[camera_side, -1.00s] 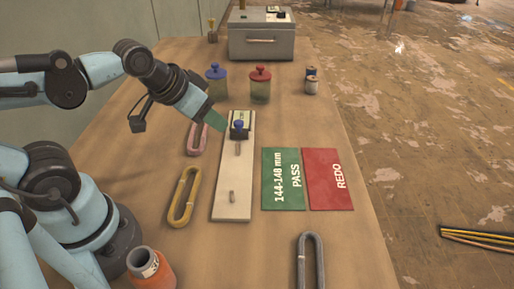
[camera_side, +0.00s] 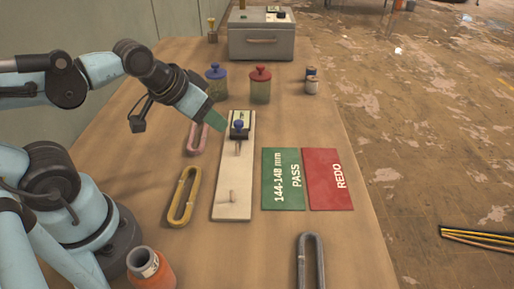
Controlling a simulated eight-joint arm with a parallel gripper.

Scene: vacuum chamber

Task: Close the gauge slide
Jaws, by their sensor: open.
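The gauge is a long cream board (camera_side: 232,190) lying on the table. Its dark slide (camera_side: 239,133) with a blue knob (camera_side: 239,125) and a small display sits near the far end of the board. A short peg (camera_side: 233,196) stands near the board's near end, well apart from the slide. My gripper (camera_side: 219,120) is open, with its green fingertips just left of the slide and its blue knob. I cannot tell whether the fingertips touch the slide.
A pink loop (camera_side: 198,139) and a yellow loop (camera_side: 184,197) lie left of the board. A grey loop (camera_side: 310,265) lies at the front. Green PASS (camera_side: 284,180) and red REDO (camera_side: 328,180) mats lie right. Blue-lidded (camera_side: 216,84) and red-lidded (camera_side: 260,84) jars stand behind.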

